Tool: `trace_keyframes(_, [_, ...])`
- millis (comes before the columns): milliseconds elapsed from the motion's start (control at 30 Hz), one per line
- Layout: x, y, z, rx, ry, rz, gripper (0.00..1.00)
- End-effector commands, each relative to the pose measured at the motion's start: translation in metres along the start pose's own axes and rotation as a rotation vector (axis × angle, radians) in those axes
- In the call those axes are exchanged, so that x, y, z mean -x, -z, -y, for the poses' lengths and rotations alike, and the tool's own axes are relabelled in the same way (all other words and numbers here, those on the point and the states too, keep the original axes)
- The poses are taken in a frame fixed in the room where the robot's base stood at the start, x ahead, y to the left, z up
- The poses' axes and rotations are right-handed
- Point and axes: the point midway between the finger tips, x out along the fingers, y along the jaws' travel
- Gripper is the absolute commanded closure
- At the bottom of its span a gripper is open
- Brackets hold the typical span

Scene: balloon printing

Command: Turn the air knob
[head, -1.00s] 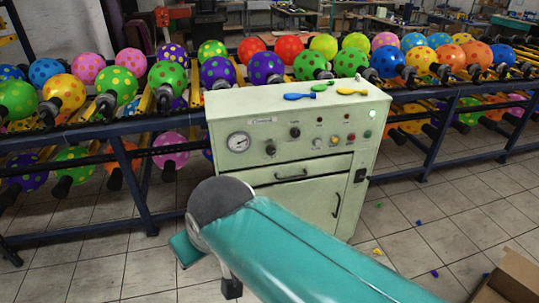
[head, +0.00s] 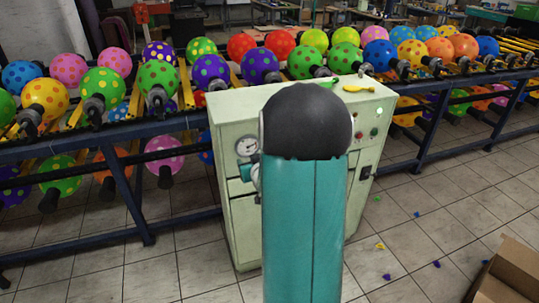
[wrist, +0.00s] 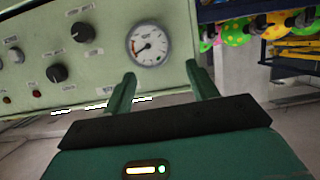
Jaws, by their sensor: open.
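The pale green control cabinet (head: 230,200) stands in front of the balloon racks. Its panel fills the upper left of the wrist view, upside down. Two black knobs show there, one higher (wrist: 82,32) and one lower (wrist: 57,73); their labels are too small to read, so I cannot tell which is the air knob. A round white gauge (wrist: 148,45) sits right of them. My gripper (wrist: 163,86) is open and empty, its two green fingers apart just below the gauge, with the knobs to their left. In the head view my arm hides the knobs and most of my gripper.
Racks with many dotted balloons (head: 208,70) run behind the cabinet. A yellow balloon (head: 358,88) lies flat on the cabinet top. A cardboard box (head: 515,270) stands at the lower right. Small coloured scraps lie on the tiled floor, which is otherwise mostly clear.

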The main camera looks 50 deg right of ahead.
Motion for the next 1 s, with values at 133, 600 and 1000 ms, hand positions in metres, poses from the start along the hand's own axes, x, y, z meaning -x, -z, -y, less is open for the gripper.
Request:
trace_keyframes(133, [-0.013, -0.048, -0.065, -0.073, -0.028, -0.108, 0.42])
trace_keyframes(600, [-0.008, -0.107, -0.138, -0.189, -0.051, -0.329, 0.42])
trace_keyframes(1000, [-0.077, -0.083, -0.14, -0.188, -0.05, -0.329, 0.42])
